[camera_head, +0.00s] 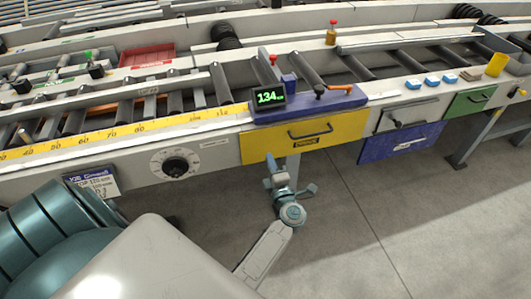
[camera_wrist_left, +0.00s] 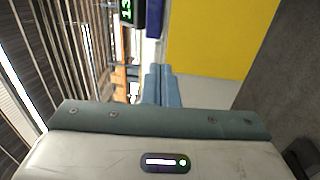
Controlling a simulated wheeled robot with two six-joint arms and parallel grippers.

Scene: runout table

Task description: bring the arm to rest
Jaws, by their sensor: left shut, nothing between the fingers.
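My left gripper (camera_head: 271,168) is just in front of the lower edge of the yellow drawer (camera_head: 340,133) of the runout table, with its fingers pointing up towards the table. In the left wrist view its two blue-grey fingers (camera_wrist_left: 161,86) lie together, shut and empty. I cannot tell whether the fingertips touch the drawer front. My right gripper is in neither view.
The runout table carries rollers, a yellow scale (camera_head: 110,133) and a display (camera_head: 270,97) reading 134. A dial (camera_head: 175,166) sits on its front left of my gripper. The grey floor (camera_head: 370,230) is clear.

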